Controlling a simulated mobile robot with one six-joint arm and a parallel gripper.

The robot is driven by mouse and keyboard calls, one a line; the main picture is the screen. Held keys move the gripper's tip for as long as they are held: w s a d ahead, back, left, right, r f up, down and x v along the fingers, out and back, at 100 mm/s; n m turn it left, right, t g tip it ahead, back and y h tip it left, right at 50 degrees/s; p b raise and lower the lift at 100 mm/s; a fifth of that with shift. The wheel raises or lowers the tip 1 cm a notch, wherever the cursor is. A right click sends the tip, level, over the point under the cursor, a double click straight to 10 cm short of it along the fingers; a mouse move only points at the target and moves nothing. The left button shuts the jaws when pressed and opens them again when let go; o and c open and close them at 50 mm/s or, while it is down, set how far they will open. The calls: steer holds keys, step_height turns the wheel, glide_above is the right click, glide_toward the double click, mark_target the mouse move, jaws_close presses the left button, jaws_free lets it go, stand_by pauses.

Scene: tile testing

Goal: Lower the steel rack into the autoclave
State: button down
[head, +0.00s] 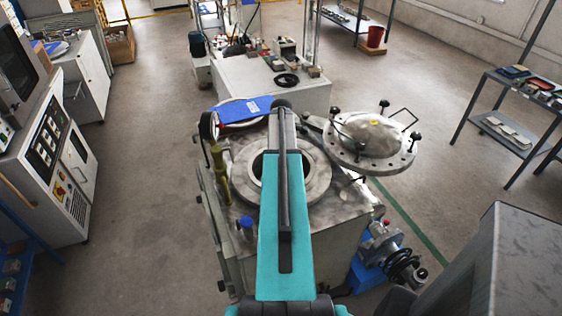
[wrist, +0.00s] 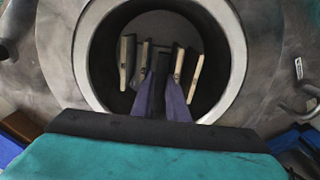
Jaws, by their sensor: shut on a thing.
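The autoclave (head: 317,180) is a round steel ring mouth on a metal body, and its lid (head: 368,138) is swung open to the right. My teal arm covers much of the mouth in the head view and hides my gripper there. In the wrist view the autoclave's pale rim (wrist: 238,60) surrounds a dark well. The rack, with several pale upright tiles (wrist: 195,78), shows within the circle of the mouth. My gripper (wrist: 163,85) is shut on the rack's dark middle part, between the tiles. The rack's frame is mostly dark and hidden; its exact depth cannot be told.
A pressure gauge (head: 208,125) on a brass fitting stands left of the mouth. A blue pump or motor (head: 375,255) sits low at the right. A white bench (head: 270,90) stands behind.

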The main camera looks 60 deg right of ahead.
steer(key=shift+f+b, duration=1.1)
steer(key=shift+f, duration=2.35)
stand_by(1.0)
stand_by(0.4)
steer(key=c, duration=1.7)
jaws_free()
steer(key=shift+o, duration=0.2)
steer(key=shift+f+b, duration=0.1)
steer(key=shift+b, duration=0.2)
step_height(320, 180, up, 20)
steer(key=p, duration=1.1)
